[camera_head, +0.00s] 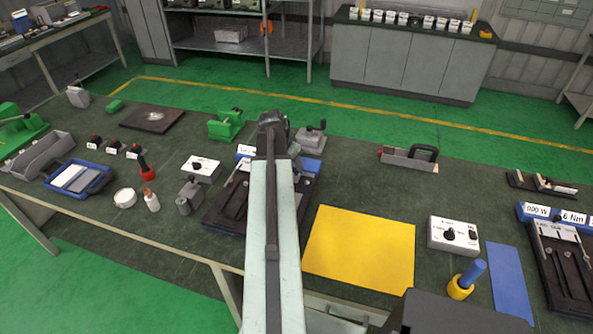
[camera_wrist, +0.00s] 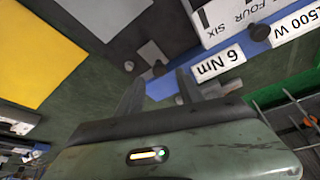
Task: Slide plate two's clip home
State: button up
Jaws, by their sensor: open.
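A second dark fixture (camera_head: 560,275) with a blue labelled back edge stands at the far right. I cannot tell which is plate two, and no clip is clearly made out. In the wrist view, a blue strip with a "6 Nm" label (camera_wrist: 218,63) lies beyond the fingers.
A yellow sheet (camera_head: 360,248) lies right of my arm. Green (camera_head: 226,124) and grey (camera_head: 311,138) clamp-like devices stand behind. The bench between the yellow sheet and back devices is clear.

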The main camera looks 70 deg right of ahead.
aim_at(295, 170)
jog(key=b+x, duration=0.2)
jog(key=x, duration=0.2)
jog(key=shift+f, duration=0.1)
grip_shut()
jog(key=shift+a, duration=0.1)
dwell(1.2)
